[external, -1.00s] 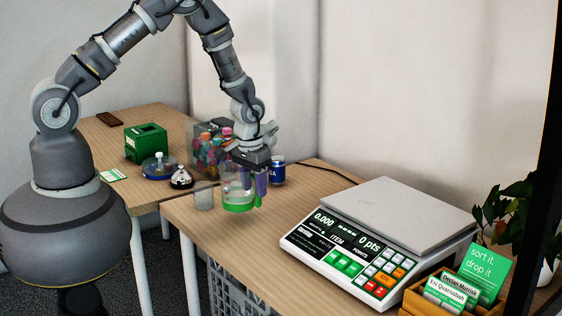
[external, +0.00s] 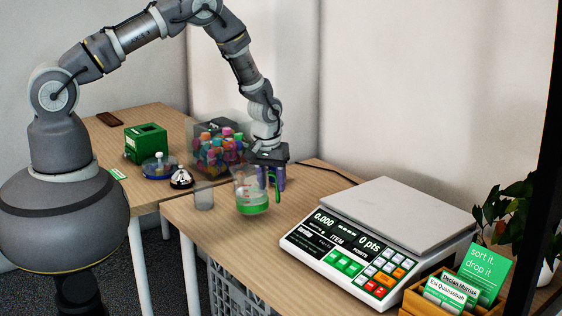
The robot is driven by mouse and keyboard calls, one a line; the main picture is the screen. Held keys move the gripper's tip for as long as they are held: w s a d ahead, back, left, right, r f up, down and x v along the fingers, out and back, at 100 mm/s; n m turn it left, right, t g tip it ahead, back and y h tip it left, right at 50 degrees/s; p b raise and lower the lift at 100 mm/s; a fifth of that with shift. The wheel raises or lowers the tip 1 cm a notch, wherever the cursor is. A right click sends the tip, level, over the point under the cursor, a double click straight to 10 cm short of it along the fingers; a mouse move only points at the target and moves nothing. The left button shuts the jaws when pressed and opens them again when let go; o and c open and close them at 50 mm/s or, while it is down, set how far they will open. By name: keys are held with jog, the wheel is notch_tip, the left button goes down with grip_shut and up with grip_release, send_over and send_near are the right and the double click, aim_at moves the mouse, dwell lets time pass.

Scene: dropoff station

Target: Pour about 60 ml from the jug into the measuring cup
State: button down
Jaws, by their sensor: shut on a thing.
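The clear jug (external: 248,186) has green liquid in its bottom and a green handle at its right. My gripper (external: 275,178), with purple fingers, is shut on the jug's handle. The jug leans slightly, its top toward the left. Whether its base clears the table is hard to tell. A small clear cup (external: 203,197), which looks like the measuring cup, stands upright on the table just left of the jug, apart from it. I see no liquid in the cup, and its markings are too small to read.
A clear bin of colourful bottles (external: 214,150) stands behind the cup. A bell (external: 181,178) and a blue dish (external: 158,167) are to the left. A scale (external: 350,245) fills the right side. Bare table (external: 285,225) lies between jug and scale.

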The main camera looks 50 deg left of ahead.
aim_at(247, 165)
jog(key=shift+s+a+r+t+h, duration=0.25)
jog(key=shift+a+r+t+h, duration=0.05)
jog(key=shift+a+r+h, duration=0.2)
jog(key=shift+s+a+r+t+h+b, duration=0.4)
jog(key=shift+a+h+b, duration=0.15)
jog(key=shift+s+a+r+t+h+b, duration=0.35)
jog(key=shift+s+a+t+h+b, duration=0.05)
jog(key=shift+a+h+b, duration=0.15)
jog(key=shift+s+a+r+t+h+b, duration=0.25)
jog(key=shift+s+a+t+h, duration=0.2)
jog(key=shift+a+h, duration=0.15)
jog(key=shift+s+a+r+t+h+b, duration=0.25)
jog(key=shift+s+a+t+h, duration=0.1)
jog(key=shift+s+a+h, duration=0.25)
jog(key=shift+s+a+r+t+h, duration=0.15)
jog(key=shift+a+r+t+h, duration=0.15)
jog(key=shift+r, duration=0.25)
jog(key=shift+s+a+r+t+h, duration=0.1)
jog(key=shift+a+r+t+h, duration=0.15)
jog(key=shift+r, duration=0.25)
jog(key=shift+s+a+n+t+h+b, duration=0.25)
jog(key=shift+a+n+t+h+b, duration=0.15)
jog(key=shift+h+b, duration=0.55)
jog(key=shift+s+a+r+t+b, duration=0.3)
jog(key=shift+a+r+t+b, duration=0.2)
jog(key=shift+b, duration=0.3)
dwell(0.3)
